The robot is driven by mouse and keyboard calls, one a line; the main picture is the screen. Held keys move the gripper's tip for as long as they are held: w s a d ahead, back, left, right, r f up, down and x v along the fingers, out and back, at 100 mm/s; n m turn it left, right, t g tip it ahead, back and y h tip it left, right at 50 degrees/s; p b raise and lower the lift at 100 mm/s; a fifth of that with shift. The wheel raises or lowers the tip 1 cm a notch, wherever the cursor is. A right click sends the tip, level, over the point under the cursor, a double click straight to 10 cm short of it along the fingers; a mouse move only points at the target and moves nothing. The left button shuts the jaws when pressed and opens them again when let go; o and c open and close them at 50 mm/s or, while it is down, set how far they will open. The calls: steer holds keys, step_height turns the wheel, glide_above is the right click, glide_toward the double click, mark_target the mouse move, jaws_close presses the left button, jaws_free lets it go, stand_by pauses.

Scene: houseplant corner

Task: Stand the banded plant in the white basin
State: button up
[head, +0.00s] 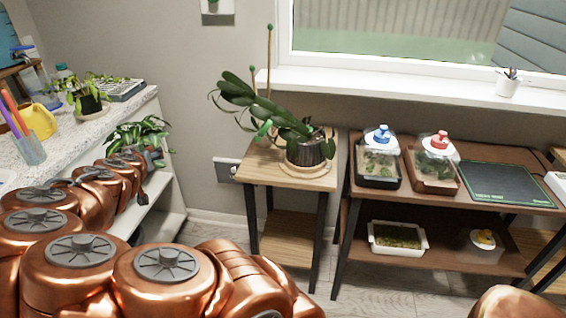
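A leafy plant (139,131) shows at the left by the white shelf unit, its pot mostly hidden behind my copper arm. I cannot tell whether its pot or leaves are banded. A small dark tip (143,193) at the arm's far end may be part of my gripper; its fingers cannot be made out, nor whether it touches the plant. A white rim (6,178) at the left edge of the counter is cut off by the frame and may be a basin. A white tray (399,251) with greenish contents sits on the lower shelf at the right.
A tall orchid in a dark ribbed pot (309,150) stands on a small wooden table (318,182). Two lidded clear propagators (379,158) and a dark green mat (506,183) occupy the right shelf top. The speckled counter (62,143) holds a yellow watering can (39,121) and plants.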

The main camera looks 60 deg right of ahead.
steer(key=s+d+f+m+g+h+b, duration=0.3)
steer(key=s+d+f+m+g+b, duration=0.15)
steer(key=s+d+b, duration=0.3)
steer(key=m+g+h+b, duration=0.1)
steer(key=m+g+b, duration=0.5)
steer(key=b, duration=0.4)
glide_toward(263, 161)
steer(key=d+b, duration=0.1)
steer(key=d, duration=0.2)
steer(key=d+r+b, duration=0.1)
steer(key=d, duration=0.2)
steer(key=shift+s+d+r, duration=0.15)
steer(key=shift+s+d, duration=0.1)
steer(key=shift+d, duration=0.05)
steer(key=d, duration=0.2)
steer(key=shift+d+b, duration=0.3)
steer(key=shift+d, duration=0.1)
steer(key=shift+f+b, duration=0.35)
steer(key=shift+f, duration=0.2)
steer(key=shift+a+f, duration=0.1)
steer(key=shift+f, duration=0.15)
steer(key=o, duration=1.6)
